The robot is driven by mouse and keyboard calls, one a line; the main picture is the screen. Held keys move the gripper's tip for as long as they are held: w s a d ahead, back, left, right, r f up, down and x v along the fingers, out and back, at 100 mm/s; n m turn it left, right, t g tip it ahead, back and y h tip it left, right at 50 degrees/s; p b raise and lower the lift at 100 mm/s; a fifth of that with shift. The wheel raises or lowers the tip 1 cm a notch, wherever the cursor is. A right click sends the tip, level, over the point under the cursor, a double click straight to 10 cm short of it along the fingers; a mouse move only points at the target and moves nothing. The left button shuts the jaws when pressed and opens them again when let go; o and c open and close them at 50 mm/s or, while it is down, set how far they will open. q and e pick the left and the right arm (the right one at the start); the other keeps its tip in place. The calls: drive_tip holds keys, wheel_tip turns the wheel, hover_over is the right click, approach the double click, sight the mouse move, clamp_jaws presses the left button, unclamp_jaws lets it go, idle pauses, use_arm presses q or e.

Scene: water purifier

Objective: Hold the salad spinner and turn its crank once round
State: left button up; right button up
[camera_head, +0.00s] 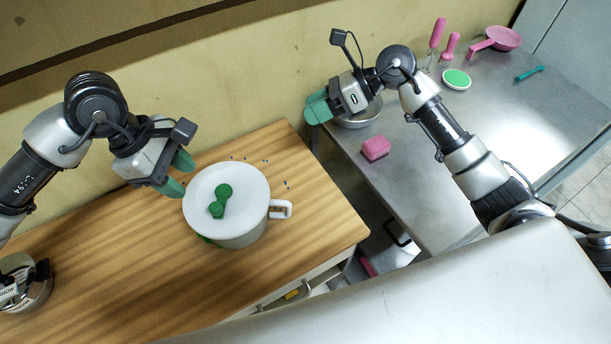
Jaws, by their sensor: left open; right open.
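The salad spinner (232,236) stands upright on the wooden table. It has a round white lid, a pale body and a white side handle (280,209) pointing right. Its green crank (221,200) lies on top of the lid, with the knob end toward the lower left. My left gripper (179,174) is open, with green fingers just beyond the lid's upper left edge; I cannot tell whether they touch it. My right gripper (318,108) is open and empty, up and right of the spinner, near the metal counter's left edge.
On the metal counter (430,190) are a pink sponge (375,148), a metal bowl (359,117) partly behind my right gripper, a green-topped dish (456,79) and a pink pan (502,38). A metal pot (27,283) stands at lower left. A gap separates table (110,270) and counter.

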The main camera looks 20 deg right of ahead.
sight(289, 210)
drive_tip(key=s+a+f+n+h, duration=0.2)
drive_tip(key=s+a+f+n, duration=0.1)
drive_tip(key=f, duration=0.3)
drive_tip(key=s+a+f+n+g+h, duration=0.1)
drive_tip(key=s+a+f+n+h, duration=0.2)
drive_tip(key=f, duration=0.4)
drive_tip(key=s+a+f+n+g+h, duration=0.1)
drive_tip(key=s+a+f+n+h, duration=0.1)
drive_tip(key=f, duration=0.4)
drive_tip(key=shift+s+a+f+n, duration=0.15)
drive_tip(key=shift+s+a+n, duration=0.4)
drive_tip(key=shift+s+n, duration=0.35)
clamp_jaws()
